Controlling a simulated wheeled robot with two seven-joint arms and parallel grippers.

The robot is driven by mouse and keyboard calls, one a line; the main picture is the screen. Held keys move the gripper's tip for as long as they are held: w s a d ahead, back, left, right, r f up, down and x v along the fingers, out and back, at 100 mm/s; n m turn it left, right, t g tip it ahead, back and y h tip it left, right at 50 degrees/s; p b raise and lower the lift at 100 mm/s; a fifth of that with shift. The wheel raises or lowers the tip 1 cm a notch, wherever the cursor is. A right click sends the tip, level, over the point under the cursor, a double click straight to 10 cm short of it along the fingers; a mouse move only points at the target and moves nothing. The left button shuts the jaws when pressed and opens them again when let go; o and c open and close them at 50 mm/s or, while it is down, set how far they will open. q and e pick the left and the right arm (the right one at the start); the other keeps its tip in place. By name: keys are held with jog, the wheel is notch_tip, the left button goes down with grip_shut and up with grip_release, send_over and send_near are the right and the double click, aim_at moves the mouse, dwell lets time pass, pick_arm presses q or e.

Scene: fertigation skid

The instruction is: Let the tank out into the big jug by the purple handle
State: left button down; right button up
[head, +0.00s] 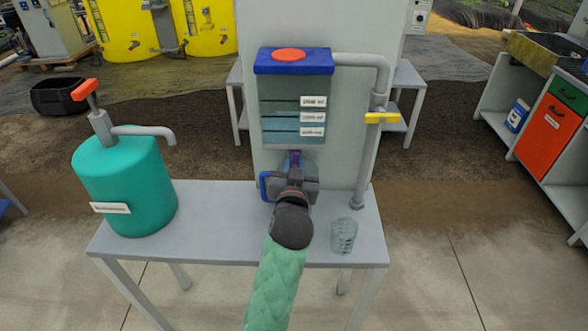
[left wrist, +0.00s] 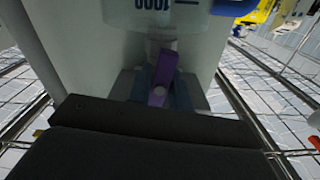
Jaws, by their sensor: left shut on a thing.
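The tank (head: 292,95) is a clear box with a blue lid and an orange cap, fixed to a pale panel, with liquid and labels visible. Below it is the purple handle (head: 294,157); it also shows in the left wrist view (left wrist: 160,82), between the finger tips. My left gripper (head: 292,180) is shut on the purple handle, under the tank. A blue part (head: 265,187) shows just left of the gripper, perhaps the big jug's handle; the gripper hides the rest. My right gripper is not in view.
A small clear cup (head: 344,235) stands at the table's (head: 225,225) right front. A pipe with a yellow handle (head: 382,118) runs down right of the tank. A teal pump canister (head: 125,185) stands on the left. The table between canister and gripper is clear.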

pick_arm(q)
jog(key=shift+d, duration=0.2)
jog(key=c, duration=1.2)
grip_release()
jog(key=shift+a, duration=0.15)
jog(key=shift+c, duration=0.2)
jog(key=shift+s, duration=0.1)
